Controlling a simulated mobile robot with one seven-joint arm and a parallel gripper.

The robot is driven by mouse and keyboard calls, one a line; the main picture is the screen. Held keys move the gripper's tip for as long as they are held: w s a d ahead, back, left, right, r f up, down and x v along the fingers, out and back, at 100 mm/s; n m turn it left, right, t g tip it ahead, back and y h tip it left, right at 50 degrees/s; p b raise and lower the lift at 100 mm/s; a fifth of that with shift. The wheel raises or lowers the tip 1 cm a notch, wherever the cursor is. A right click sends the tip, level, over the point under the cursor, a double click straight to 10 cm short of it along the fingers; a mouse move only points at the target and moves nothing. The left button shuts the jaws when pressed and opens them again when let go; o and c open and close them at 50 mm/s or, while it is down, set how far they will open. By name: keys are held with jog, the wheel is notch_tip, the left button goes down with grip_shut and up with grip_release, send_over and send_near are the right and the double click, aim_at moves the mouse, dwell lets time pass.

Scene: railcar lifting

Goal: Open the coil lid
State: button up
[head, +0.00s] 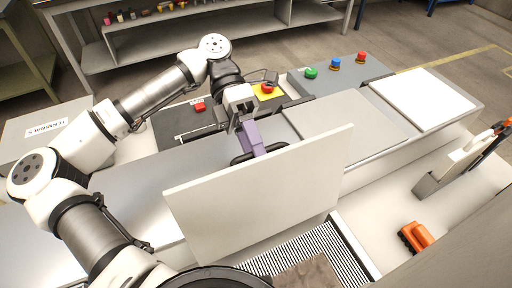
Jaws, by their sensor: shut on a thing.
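The coil lid, a large pale panel (262,195), is raised and tilted steeply, with its broad face toward the camera. A dark handle (240,159) shows just above its top edge, partly hidden by the panel. My gripper (256,150) reaches down behind that edge, with purple fingers shut on the handle. The fingertips and the lower part of the handle are hidden by the panel.
Red, blue and green buttons (334,59) stand on a grey panel behind. A flat white plate (424,97) lies at right. An orange block (415,237) sits on the white surface at lower right, near a striped grate (318,258). A TERMINALS box (45,128) is at left.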

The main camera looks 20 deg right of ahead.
jog(key=shift+r, duration=0.1)
dwell(0.3)
jog(key=p+v, duration=0.6)
jog(key=v, duration=0.7)
jog(key=shift+w+r, duration=0.25)
dwell(0.4)
